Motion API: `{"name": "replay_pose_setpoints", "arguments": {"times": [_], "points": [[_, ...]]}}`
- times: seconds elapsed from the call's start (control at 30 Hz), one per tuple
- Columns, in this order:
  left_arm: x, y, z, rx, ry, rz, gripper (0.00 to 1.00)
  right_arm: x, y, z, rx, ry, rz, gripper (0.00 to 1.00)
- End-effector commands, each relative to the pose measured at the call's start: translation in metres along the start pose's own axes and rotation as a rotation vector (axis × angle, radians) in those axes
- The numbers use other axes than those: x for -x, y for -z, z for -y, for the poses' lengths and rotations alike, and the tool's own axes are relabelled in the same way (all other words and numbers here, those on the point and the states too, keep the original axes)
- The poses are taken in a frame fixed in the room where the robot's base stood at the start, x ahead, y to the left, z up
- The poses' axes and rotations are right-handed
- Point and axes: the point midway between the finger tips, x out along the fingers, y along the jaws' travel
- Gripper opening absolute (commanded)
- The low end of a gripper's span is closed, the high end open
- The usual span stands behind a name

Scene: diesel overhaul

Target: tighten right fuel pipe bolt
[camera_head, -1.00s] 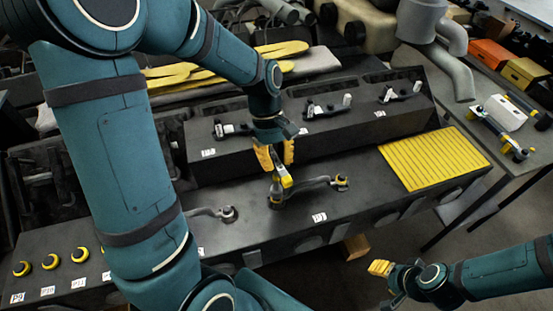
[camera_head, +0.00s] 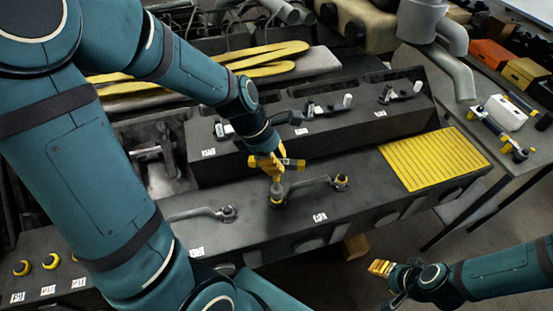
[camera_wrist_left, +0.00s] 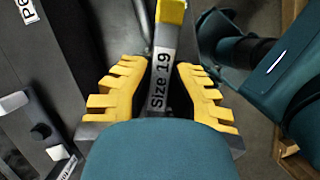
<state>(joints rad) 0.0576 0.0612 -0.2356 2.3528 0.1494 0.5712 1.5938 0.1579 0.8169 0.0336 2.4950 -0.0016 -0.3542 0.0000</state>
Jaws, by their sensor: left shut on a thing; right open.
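My left gripper (camera_head: 265,162) is shut on a wrench with a yellow end (camera_head: 292,163). In the left wrist view, its label reads "Size 19" (camera_wrist_left: 160,80), and it lies between the yellow fingers (camera_wrist_left: 157,68). The wrench stands over the left end of the right fuel pipe (camera_head: 310,184). Its lower part (camera_head: 277,188) appears to meet the bolt there; the exact seating is too small to tell. The pipe's right end has a yellow-marked fitting (camera_head: 341,181). My right gripper (camera_head: 381,268) is open and empty, low at the right, away from the engine.
A yellow ribbed mat (camera_head: 435,158) covers the block's right end. A raised dark ledge (camera_head: 350,125) with several parts stands behind. A side table is at right.

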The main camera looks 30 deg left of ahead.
Motion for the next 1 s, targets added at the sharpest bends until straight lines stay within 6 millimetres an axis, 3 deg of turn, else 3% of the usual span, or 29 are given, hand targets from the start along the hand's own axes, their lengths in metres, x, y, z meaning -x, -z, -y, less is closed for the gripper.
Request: {"name": "replay_pose_setpoints", "arguments": {"times": [1.0], "points": [[0.0005,-0.0001,0.0000,0.489,-0.212,0.000,0.00,0.0001,0.0000,0.0000,0.000,0.000,0.000,0.47]]}}
